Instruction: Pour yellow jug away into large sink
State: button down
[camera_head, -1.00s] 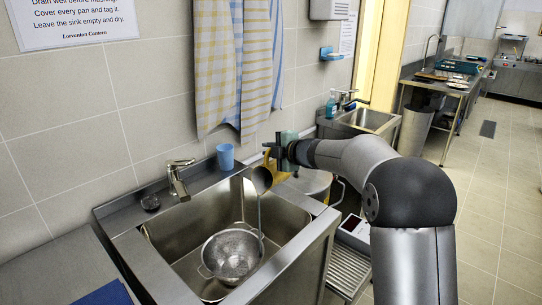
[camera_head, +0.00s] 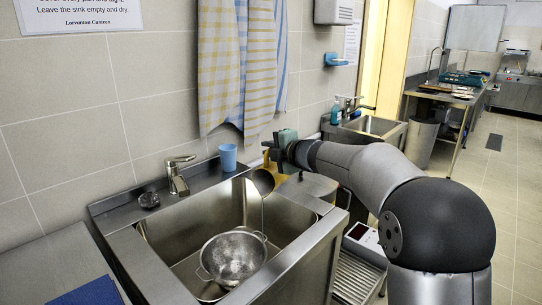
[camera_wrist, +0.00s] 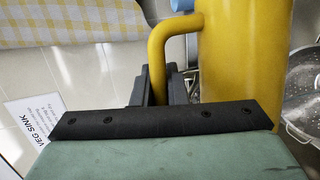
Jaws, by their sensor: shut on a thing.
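The yellow jug (camera_head: 284,191) is tilted at the right rim of the large sink (camera_head: 185,235), partly hidden behind a dark round shape that may be its mouth. A thin dark streak runs from that shape toward the basin; I cannot tell whether it is liquid. In the wrist view the yellow jug (camera_wrist: 245,50) fills the upper right, with its handle between my fingers. My gripper (camera_head: 270,153) is shut on this handle; its dark fingers (camera_wrist: 163,85) show in the wrist view. The jug's inside cannot be made out.
A metal colander (camera_head: 233,257) stands in the large sink. Towels (camera_head: 245,65) hang behind.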

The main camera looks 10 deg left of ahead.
aim_at(262, 167)
jog(key=shift+s+a+r+n+t+b, duration=0.1)
jog(key=shift+s+a+n+t+b, duration=0.3)
jog(key=shift+b, duration=1.15)
jog(key=shift+s+a+r+n+t+b, duration=0.15)
jog(key=shift+s+n+b, duration=0.55)
jog(key=shift+b, duration=0.9)
jog(key=shift+s+a+r+n+t+b, duration=0.1)
jog(key=shift+s+a+n+t+b, duration=0.2)
jog(key=shift+s+b, duration=0.85)
jog(key=s+n+b, duration=0.1)
jog(key=b, duration=0.3)
jog(key=s+a+n+t+y+b, duration=0.1)
jog(key=b, duration=0.3)
jog(key=shift+a, duration=0.1)
jog(key=shift+s+r, duration=0.1)
jog(key=shift+r+p, duration=0.15)
jog(key=shift+p, duration=0.15)
